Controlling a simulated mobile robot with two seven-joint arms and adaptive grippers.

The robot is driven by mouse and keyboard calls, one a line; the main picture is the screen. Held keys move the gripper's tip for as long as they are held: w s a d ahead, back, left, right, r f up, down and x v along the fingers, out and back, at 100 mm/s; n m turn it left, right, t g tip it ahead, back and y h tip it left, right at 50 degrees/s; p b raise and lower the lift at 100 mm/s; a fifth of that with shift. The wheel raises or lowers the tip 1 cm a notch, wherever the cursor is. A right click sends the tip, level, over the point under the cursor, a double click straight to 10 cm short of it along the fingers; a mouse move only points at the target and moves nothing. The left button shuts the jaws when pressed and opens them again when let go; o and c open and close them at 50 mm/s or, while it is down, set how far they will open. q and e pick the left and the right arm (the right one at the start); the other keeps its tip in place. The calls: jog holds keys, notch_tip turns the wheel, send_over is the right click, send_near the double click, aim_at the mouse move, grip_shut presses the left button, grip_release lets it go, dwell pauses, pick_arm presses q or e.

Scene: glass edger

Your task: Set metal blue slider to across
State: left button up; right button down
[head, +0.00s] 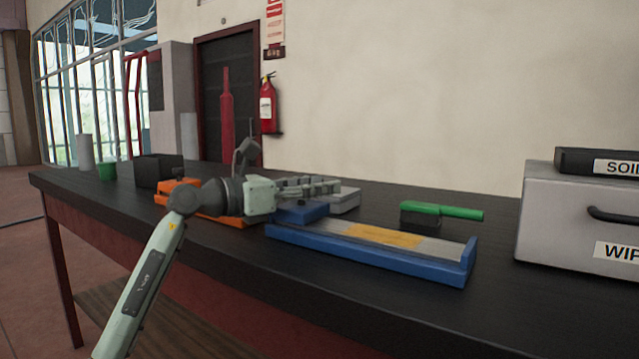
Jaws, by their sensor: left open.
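A blue slider unit (370,262) lies on the dark table. It has a blue frame, a grey metal bed (440,248) and a yellow label (380,235). A blue block (300,213) sits at its left end. My left gripper (325,188) is open, pointing right, just above or behind the blue block. I cannot tell whether it touches the block. My left arm comes up from the lower left. My right gripper is out of view.
A similar orange unit (238,221) stands left, partly behind my arm. A grey block (345,200) is behind the blue unit. A green-handled tool (440,211) lies at right, near a grey drawer box (575,225). A black box (158,170) and green cup (107,171) stand far left.

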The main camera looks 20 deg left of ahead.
pick_arm(q)
jog(key=shift+w+d, duration=0.2)
jog(key=shift+w, duration=0.05)
grip_shut()
dwell(0.3)
